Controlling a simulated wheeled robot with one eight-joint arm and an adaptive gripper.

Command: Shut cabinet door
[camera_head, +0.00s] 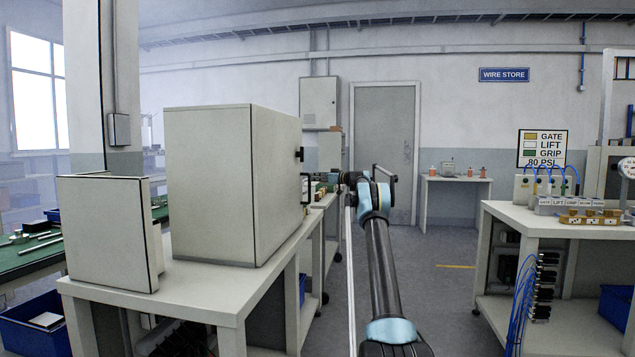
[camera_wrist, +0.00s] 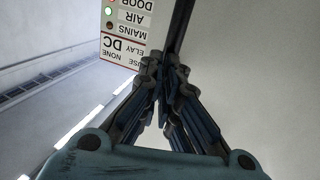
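A large pale grey cabinet (camera_head: 208,185) stands on the bench at left of centre in the head view. A dark seam runs around the edge of its narrow right face, the door (camera_head: 275,185); I cannot tell if the door is fully flush. Dark fittings (camera_head: 304,188) stick out at that face's far edge. My gripper (camera_head: 340,182) is at the end of my arm, just right of these fittings. In the wrist view its fingers (camera_wrist: 164,68) come together at the tips and look shut, with nothing visible between them. They point at a dark edge beside a plain grey surface (camera_wrist: 250,70).
A labelled panel (camera_wrist: 126,28) with small lights is close to the fingertips in the wrist view. A smaller grey box (camera_head: 105,230) stands on the bench (camera_head: 205,288), left of the cabinet. A right-hand bench (camera_head: 535,222) carries fittings and blue hoses. Floor between the benches is clear.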

